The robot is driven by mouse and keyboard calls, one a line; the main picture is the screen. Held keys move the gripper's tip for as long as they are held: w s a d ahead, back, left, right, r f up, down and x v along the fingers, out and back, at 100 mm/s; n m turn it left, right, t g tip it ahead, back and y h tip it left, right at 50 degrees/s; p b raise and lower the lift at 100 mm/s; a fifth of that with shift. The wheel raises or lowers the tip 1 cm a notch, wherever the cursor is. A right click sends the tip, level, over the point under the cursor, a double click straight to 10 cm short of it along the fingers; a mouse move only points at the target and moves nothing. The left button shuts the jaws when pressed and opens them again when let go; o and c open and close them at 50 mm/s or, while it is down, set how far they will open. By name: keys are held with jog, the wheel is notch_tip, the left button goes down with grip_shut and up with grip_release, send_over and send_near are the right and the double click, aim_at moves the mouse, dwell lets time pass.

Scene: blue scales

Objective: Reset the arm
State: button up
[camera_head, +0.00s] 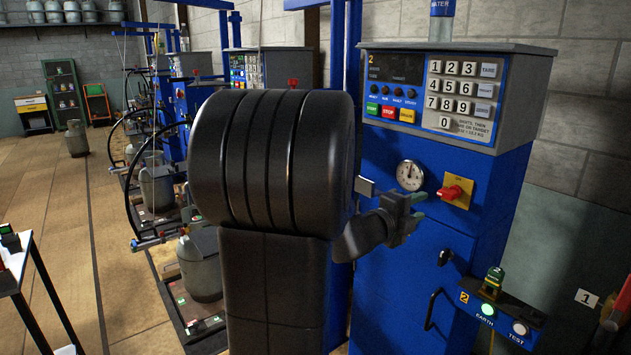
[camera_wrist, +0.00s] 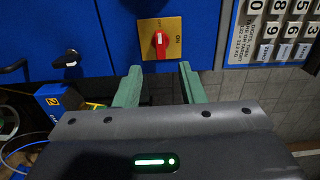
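My gripper (camera_head: 419,204) is in front of the blue scale cabinet (camera_head: 400,290), just left of and slightly below a red rotary switch (camera_head: 452,192) on a yellow plate (camera_head: 464,203). In the wrist view, the two green fingers of my gripper (camera_wrist: 159,86) stand apart with nothing between them. The red switch (camera_wrist: 160,39) shows beyond the fingertips, with a visible gap to them. My black arm covers the middle of the head view and hides part of the cabinet.
Above are a keypad panel (camera_head: 461,97) and a round gauge (camera_head: 410,175). Below right, an earth-test box (camera_head: 503,316) juts out, near a black door handle (camera_head: 432,309). More scales with gas cylinders (camera_head: 200,264) stand at left. Floor (camera_head: 60,200) is open at far left.

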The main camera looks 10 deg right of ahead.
aim_at(443, 195)
jog(key=p+x, duration=0.2)
jog(key=x, duration=1)
